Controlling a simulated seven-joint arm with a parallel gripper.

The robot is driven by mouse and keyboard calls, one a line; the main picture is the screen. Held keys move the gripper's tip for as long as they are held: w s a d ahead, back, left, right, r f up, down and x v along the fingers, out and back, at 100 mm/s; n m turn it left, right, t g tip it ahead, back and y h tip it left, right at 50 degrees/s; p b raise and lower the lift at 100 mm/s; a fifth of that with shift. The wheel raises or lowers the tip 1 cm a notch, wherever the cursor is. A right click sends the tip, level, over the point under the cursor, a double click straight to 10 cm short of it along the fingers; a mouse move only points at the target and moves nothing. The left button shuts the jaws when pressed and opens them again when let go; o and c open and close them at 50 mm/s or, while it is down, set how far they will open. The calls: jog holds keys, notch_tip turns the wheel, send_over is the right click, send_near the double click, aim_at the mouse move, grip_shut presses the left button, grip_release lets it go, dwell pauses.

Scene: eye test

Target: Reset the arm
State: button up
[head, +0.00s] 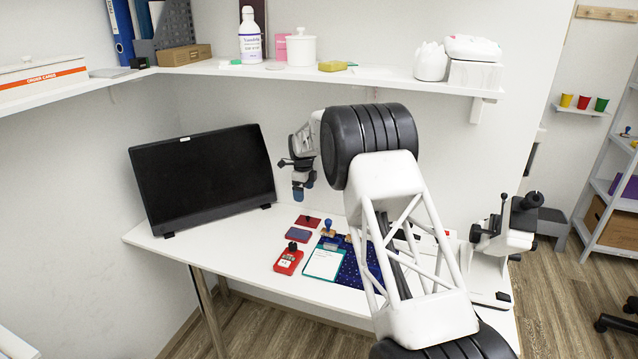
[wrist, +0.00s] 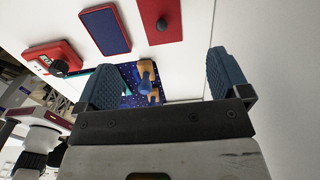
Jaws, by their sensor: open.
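My gripper (head: 303,190) hangs above the desk, between the monitor and my arm's large black joint, with its fingers pointing down. In the wrist view my gripper (wrist: 162,72) shows two blue-grey fingers spread wide apart, with nothing held between them. The desk surface lies below the fingertips, and a stamp with a wooden handle and blue part (wrist: 147,80) shows between them, apart from them. My arm hides part of the desk's right side in the head view.
Below lie a red pad (head: 307,221), a blue pad (head: 298,234), a red box with black knob (head: 288,263), a teal-edged clipboard (head: 324,263) and a dark blue mat (head: 349,275). A monitor (head: 203,178) stands left, a microscope (head: 508,230) right. A loaded shelf (head: 390,77) runs above.

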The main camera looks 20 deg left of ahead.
jog(key=s+d+r+n, duration=0.2)
jog(key=d+r, duration=0.3)
jog(key=d, duration=0.8)
jog(key=s+d+r+n, duration=0.15)
jog(key=d+r, duration=0.35)
jog(key=d, duration=0.7)
jog(key=s+d+r+n, duration=0.1)
jog(key=s+d+r, duration=0.4)
jog(key=d, duration=0.5)
jog(key=s+d+r+n, duration=0.2)
jog(key=s+d, duration=0.5)
jog(key=d, duration=0.3)
jog(key=s+d+r+n+t, duration=0.1)
jog(key=s+d+r+n, duration=0.35)
jog(key=s, duration=0.75)
jog(key=s+d+r+n, duration=0.1)
jog(key=s+d+r, duration=0.5)
jog(key=s, duration=0.6)
jog(key=s+d+f+n, duration=0.1)
jog(key=s+d+n, duration=0.2)
jog(key=s, duration=0.9)
jog(key=s+d+f+n+t, duration=0.1)
jog(key=s+d+f+n, duration=0.1)
jog(key=s, duration=1.1)
jog(key=shift+s+d+f+n+t, duration=0.3)
jog(key=shift+d+n, duration=0.1)
jog(key=shift+d, duration=0.25)
